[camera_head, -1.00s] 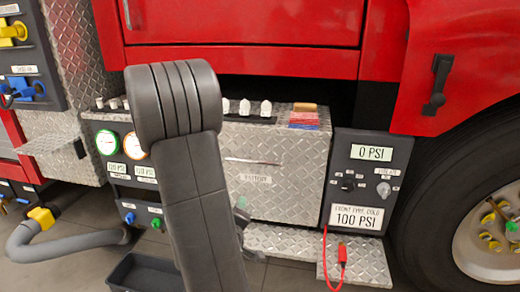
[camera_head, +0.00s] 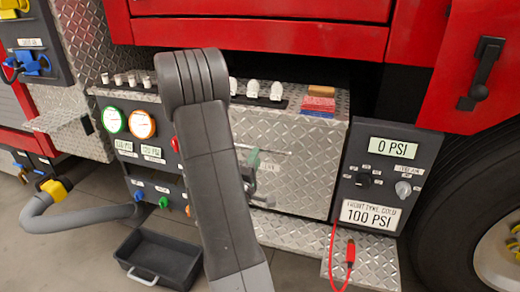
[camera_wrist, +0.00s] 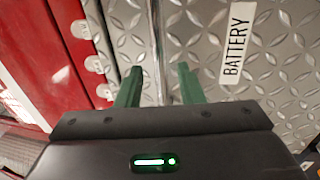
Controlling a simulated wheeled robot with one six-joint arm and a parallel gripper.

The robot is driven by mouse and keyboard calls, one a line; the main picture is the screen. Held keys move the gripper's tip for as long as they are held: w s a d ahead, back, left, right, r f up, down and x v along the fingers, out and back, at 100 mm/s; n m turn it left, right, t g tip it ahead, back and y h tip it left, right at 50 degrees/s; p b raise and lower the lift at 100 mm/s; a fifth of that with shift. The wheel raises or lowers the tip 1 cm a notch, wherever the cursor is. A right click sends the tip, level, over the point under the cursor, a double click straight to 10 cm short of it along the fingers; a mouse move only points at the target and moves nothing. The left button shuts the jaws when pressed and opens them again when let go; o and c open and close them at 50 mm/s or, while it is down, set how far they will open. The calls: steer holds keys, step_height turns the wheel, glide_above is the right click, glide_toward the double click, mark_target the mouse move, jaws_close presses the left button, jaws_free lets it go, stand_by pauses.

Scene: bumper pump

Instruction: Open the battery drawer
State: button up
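The battery drawer (camera_head: 296,178) is a diamond-plate metal front in the truck's lower side. Its white BATTERY label (camera_wrist: 238,42) shows in the wrist view and is mostly hidden in the head view. My gripper (camera_wrist: 158,88) has two green fingers spread apart in front of the drawer. A thin upright bar (camera_wrist: 159,45), seemingly the drawer handle, shows in the gap between the fingers; I cannot tell whether they touch it. In the head view the gripper (camera_head: 252,172) is at the drawer's upper left, partly behind my arm. The drawer looks shut.
A pressure panel (camera_head: 385,180) stands right of the drawer, with a red clip (camera_head: 350,252) below it. A gauge panel (camera_head: 140,150) is on the left. A black tray (camera_head: 160,258) is on the floor. Colored blocks (camera_head: 319,102) lie on the ledge above. A step plate (camera_head: 300,238) juts out below.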

steer(key=x, duration=0.5)
steer(key=shift+w+d, duration=0.1)
steer(key=shift+w, duration=0.05)
jaws_close()
